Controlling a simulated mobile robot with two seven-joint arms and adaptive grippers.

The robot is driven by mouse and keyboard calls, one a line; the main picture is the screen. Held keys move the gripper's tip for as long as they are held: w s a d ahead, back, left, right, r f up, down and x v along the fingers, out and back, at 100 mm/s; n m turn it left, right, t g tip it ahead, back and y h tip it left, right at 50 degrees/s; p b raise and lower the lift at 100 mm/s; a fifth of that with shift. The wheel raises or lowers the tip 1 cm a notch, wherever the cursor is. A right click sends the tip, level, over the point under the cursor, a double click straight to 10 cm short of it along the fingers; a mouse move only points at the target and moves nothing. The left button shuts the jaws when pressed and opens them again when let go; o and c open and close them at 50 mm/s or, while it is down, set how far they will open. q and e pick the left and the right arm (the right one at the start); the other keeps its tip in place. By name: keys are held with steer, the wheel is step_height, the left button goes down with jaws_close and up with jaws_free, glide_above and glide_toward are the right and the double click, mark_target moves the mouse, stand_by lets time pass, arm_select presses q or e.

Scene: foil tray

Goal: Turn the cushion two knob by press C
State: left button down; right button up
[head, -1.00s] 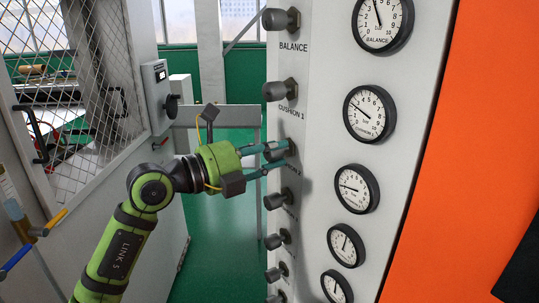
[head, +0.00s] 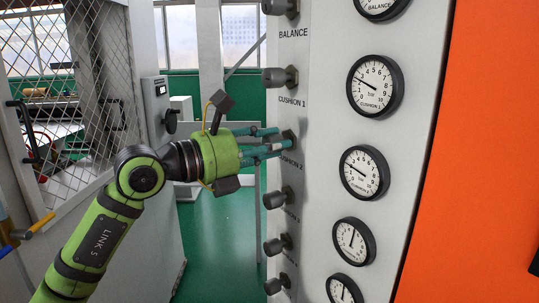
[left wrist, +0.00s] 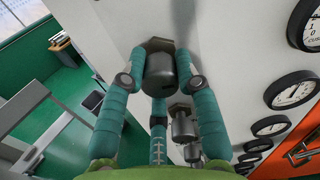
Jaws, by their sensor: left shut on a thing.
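The cushion two knob (left wrist: 160,76) is a grey cylinder on a hex base, sticking out of the white panel. In the head view its base (head: 289,138) shows above the CUSHION 2 label, and the fingers hide most of the rest. My left gripper (head: 274,144), green with teal fingers, comes from the left and is shut on this knob. In the left wrist view, the fingers of my left gripper (left wrist: 161,90) stand on both sides of the knob, with a third finger below. The CUSHION 2 gauge (head: 364,173) has its needle pointing up and left, around 3. My right gripper is not in view.
The cushion 1 knob (head: 280,78) is above and another knob (head: 277,198) is close below, with more knobs down the column. The CUSHION 1 gauge (head: 375,84) is on the same panel. A mesh-fronted cabinet (head: 70,90) stands left. Green floor (head: 215,235) is clear between.

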arm_select(q)
steer(key=shift+d+f+m, duration=0.1)
steer(key=shift+f+m, duration=0.2)
steer(key=shift+f, duration=0.05)
stand_by(0.3)
steer(key=c, duration=0.9)
jaws_free()
steer(key=shift+r, duration=0.1)
steer(key=shift+r, duration=0.1)
steer(key=v, duration=1.2)
stand_by(0.9)
